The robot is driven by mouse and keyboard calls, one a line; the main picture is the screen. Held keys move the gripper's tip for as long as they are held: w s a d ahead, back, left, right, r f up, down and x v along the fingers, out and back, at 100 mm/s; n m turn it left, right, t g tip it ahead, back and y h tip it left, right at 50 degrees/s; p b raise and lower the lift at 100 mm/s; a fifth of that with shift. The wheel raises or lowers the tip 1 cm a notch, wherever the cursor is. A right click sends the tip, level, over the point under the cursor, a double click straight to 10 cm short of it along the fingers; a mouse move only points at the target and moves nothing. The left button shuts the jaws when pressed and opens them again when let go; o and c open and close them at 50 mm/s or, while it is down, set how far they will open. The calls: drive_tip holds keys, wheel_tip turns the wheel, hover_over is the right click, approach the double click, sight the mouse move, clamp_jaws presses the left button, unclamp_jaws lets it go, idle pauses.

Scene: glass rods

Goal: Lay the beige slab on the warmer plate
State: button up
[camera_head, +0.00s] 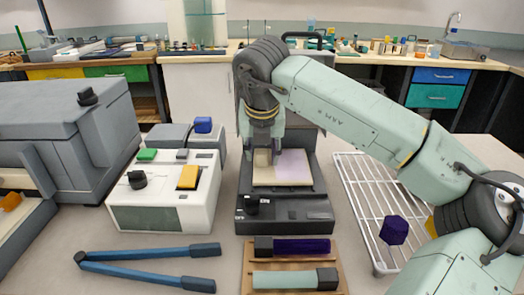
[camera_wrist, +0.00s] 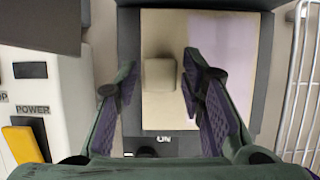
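The beige slab (camera_wrist: 160,75) is a small rounded block. It lies flat on the beige left part of the warmer plate (camera_wrist: 160,115); it also shows in the head view (camera_head: 262,158), partly hidden by my gripper. The warmer plate (camera_head: 292,182) has a lilac area on its right side and sits in a dark grey device. My gripper (camera_head: 261,146) points down over the plate. In the wrist view my gripper (camera_wrist: 160,65) is open, with a finger on each side of the slab and a visible gap to both.
A white device (camera_head: 160,215) with green and yellow parts stands to the left. A wire rack (camera_head: 358,190) with a dark purple block (camera_head: 394,230) lies to the right. A wooden tray (camera_head: 290,262) with rods and blue tongs (camera_head: 150,250) lie in front.

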drive_tip(key=shift+o, duration=0.6)
drive_tip(key=shift+r, duration=0.15)
drive_tip(key=b+v, duration=0.1)
drive_tip(key=v, duration=1.1)
idle(0.7)
